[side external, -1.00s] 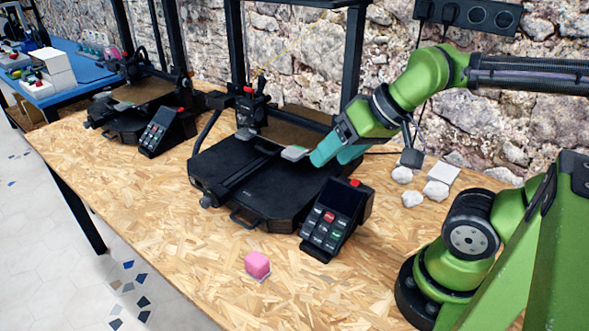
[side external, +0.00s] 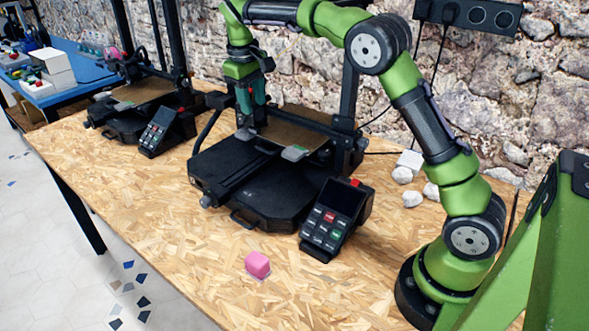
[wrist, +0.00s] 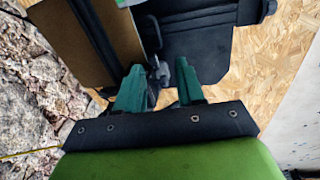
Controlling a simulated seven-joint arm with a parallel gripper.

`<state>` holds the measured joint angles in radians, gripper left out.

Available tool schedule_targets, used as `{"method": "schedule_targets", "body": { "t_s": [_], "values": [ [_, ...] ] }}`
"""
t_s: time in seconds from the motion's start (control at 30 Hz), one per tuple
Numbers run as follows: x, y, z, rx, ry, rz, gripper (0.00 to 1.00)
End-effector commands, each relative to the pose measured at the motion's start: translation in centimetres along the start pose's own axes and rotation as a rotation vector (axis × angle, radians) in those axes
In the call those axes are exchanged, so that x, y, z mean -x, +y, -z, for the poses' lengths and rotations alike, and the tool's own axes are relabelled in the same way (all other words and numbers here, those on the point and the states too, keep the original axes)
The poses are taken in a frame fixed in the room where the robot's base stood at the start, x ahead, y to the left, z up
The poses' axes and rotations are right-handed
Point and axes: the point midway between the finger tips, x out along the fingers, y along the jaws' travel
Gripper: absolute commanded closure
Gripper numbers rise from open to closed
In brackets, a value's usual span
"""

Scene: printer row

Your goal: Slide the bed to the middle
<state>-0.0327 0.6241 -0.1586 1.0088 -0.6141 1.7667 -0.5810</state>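The printer's bed (side external: 295,136) is a flat brown plate at the back of the printer's black base (side external: 255,190), under the tall frame. A pale grey tab (side external: 294,153) sits at its front right corner. The bed also shows at upper left in the wrist view (wrist: 75,42). My gripper (side external: 253,108) points down at the bed's left side, by the dark print head, which it partly hides. In the wrist view my gripper (wrist: 158,70) has its teal fingers apart, with dark printer parts visible between and beyond them. I cannot tell whether a finger touches the bed.
A control panel (side external: 334,215) stands at the base's right front. White lumps (side external: 412,199) lie to the right. A second printer (side external: 130,115) stands at left. The base's front part is clear.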

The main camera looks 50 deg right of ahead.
Motion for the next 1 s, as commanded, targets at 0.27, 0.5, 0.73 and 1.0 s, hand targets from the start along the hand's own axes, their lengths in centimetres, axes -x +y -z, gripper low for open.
{"method": "schedule_targets", "body": {
  "t_s": [0.27, 0.5, 0.73, 1.0],
  "values": [
    [2.7, 0.4, 0.4, 0.068, -0.028, -0.019, 0.62],
    [0.0, 0.4, 0.2, 0.08, -0.035, -0.012, 0.62],
    [-5.0, 0.4, 0.1, 0.081, -0.034, -0.013, 0.62],
    [-10.7, 0.5, -0.1, 0.079, -0.033, -0.012, 0.62]
  ]
}}
